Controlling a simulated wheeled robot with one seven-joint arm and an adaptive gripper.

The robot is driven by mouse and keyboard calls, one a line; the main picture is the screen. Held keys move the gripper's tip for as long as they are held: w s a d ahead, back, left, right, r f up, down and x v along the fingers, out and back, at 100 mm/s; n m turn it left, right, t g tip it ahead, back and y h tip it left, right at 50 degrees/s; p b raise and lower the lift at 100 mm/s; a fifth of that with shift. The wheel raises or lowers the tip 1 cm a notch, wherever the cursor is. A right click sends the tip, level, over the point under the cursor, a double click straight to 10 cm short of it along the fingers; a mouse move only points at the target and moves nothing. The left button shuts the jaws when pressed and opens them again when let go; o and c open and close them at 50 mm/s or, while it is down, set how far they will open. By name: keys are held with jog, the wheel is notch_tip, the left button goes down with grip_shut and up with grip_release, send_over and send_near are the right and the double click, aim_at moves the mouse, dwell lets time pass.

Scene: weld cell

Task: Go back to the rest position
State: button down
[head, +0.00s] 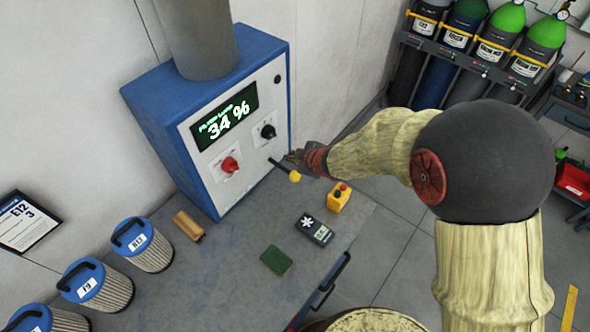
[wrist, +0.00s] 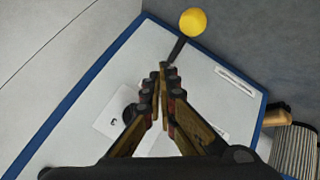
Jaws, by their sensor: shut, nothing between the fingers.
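My gripper (head: 298,156) is shut and empty in front of the right side of a blue and white control unit (head: 160,110). In the wrist view my gripper (wrist: 163,72) has its fingertips together, close to a black lever (wrist: 177,48) with a yellow ball end (wrist: 193,21). I cannot tell whether they touch. In the head view the lever's yellow ball (head: 295,176) is just below the fingers.
Gas cylinders (head: 470,35) stand in a rack at the back right.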

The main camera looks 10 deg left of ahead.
jog(key=shift+f, duration=0.1)
dwell(0.7)
jog(key=shift+d+f, duration=0.2)
jog(key=shift+d, duration=0.1)
jog(key=s+d+m+g+h+b, duration=0.1)
jog(key=s+d+m+h, duration=0.3)
jog(key=d, duration=0.4)
jog(key=s+d+m+g+h+b, duration=0.15)
jog(key=s+d+m, duration=0.3)
jog(key=d, duration=0.45)
jog(key=s+d+r+m+b, duration=0.2)
jog(key=s+d+m+b, duration=0.1)
jog(key=s, duration=0.3)
jog(key=s+d+r+m+b, duration=0.2)
jog(key=s+d+r+b, duration=0.1)
jog(key=s+b, duration=0.3)
jog(key=s+d+r+m+t+b, duration=0.1)
jog(key=s+d+r+m+b, duration=0.2)
jog(key=s, duration=0.4)
jog(key=shift+s+d+m+b, duration=0.35)
jog(key=shift+d+b, duration=0.35)
jog(key=shift+d, duration=0.3)
